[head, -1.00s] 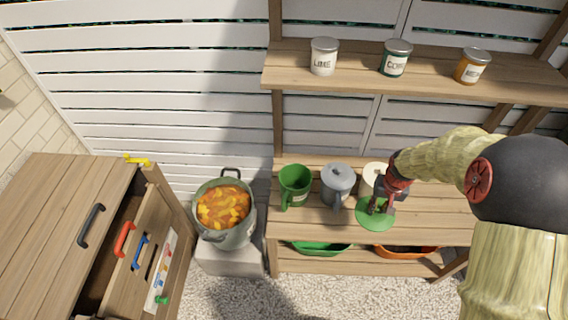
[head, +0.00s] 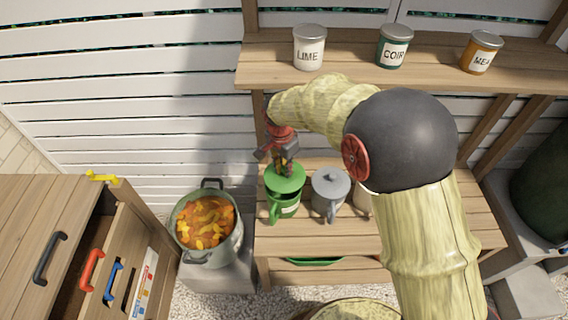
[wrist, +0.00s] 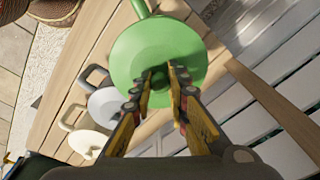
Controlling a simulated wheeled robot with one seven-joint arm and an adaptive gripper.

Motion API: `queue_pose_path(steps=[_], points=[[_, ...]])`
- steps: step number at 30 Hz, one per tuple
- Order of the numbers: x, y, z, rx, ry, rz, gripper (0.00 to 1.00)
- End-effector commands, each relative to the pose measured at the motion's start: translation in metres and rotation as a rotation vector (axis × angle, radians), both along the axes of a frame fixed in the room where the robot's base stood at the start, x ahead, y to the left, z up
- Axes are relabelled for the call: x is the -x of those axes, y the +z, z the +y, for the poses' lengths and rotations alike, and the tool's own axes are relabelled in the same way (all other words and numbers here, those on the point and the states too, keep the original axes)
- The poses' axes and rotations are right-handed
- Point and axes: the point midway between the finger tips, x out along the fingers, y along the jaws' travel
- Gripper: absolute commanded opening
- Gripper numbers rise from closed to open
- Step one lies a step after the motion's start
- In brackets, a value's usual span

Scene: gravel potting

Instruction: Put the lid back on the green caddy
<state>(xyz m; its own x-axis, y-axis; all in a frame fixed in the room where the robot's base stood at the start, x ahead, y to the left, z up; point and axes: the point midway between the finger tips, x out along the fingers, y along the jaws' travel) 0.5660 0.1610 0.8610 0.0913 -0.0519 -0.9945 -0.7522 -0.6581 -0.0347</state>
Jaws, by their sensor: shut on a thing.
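The green caddy (head: 283,210) stands upright on the bench, with its handle toward the front left. The green lid (head: 287,180) is at the caddy's mouth and covers the opening from above; I cannot tell whether it is fully seated. My gripper (head: 284,165) is above the lid and shut on its knob. In the wrist view the lid (wrist: 140,52) is a round green disc below my fingers (wrist: 165,75), with the caddy's handle (wrist: 140,8) showing past its edge. The caddy's inside is hidden.
A grey lidded caddy (head: 330,188) stands close to the right, with a cream one (head: 362,198) beyond it, partly hidden by my arm. A pot of orange and yellow pieces (head: 207,222) is at left. The shelf (head: 350,68) above holds lime, coir and another tin.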

Motion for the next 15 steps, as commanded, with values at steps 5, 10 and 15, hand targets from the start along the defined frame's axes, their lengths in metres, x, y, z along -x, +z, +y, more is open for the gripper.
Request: queue_pose_path(steps=[5, 10, 15], points=[[-0.008, 0.004, 0.004, -0.006, 0.001, -0.020, 0.00], [-0.007, -0.008, 0.003, -0.005, 0.001, -0.018, 0.00], [-0.006, -0.026, 0.002, -0.004, 0.001, -0.014, 0.00]])
